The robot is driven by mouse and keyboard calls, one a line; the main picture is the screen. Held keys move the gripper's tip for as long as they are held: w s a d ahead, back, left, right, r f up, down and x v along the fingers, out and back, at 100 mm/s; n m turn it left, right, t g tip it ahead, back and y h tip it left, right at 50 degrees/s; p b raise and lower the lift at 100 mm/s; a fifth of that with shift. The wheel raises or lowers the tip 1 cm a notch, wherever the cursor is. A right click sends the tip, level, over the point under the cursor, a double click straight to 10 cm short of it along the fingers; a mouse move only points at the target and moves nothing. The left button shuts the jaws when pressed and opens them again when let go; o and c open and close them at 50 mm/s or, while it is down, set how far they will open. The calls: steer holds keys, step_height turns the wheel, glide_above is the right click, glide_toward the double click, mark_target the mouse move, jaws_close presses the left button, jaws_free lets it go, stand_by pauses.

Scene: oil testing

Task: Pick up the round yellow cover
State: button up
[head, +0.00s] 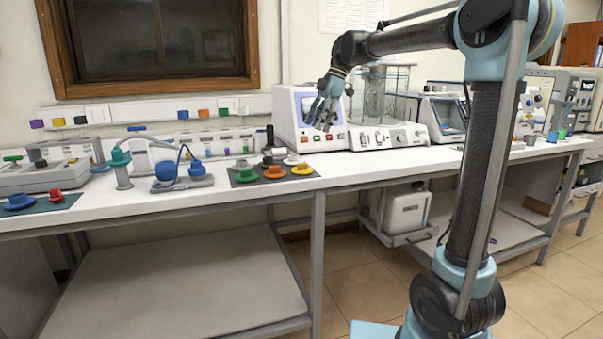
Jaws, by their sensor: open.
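The round yellow cover (302,169) lies on a dark mat (255,182) on the white bench, left of the picture's middle. It is at the right end of the front row, beside an orange cover (275,172). My gripper (322,118) is open and hangs above the bench, above and a little right of the yellow cover, apart from it. I see nothing between its fingers, though they are small in this view.
A green cover (245,175) and several grey or dark covers share the mat. A second mat at left holds a blue cover (19,201) and a red cover (56,195). A white instrument (350,138) stands behind my gripper. The front bench strip right of the mat is clear.

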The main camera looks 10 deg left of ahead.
mark_target(302, 164)
steer(key=x, duration=1.5)
steer(key=shift+s+d+f, duration=0.1)
steer(key=shift+s+d, duration=0.05)
steer(key=c, duration=0.8)
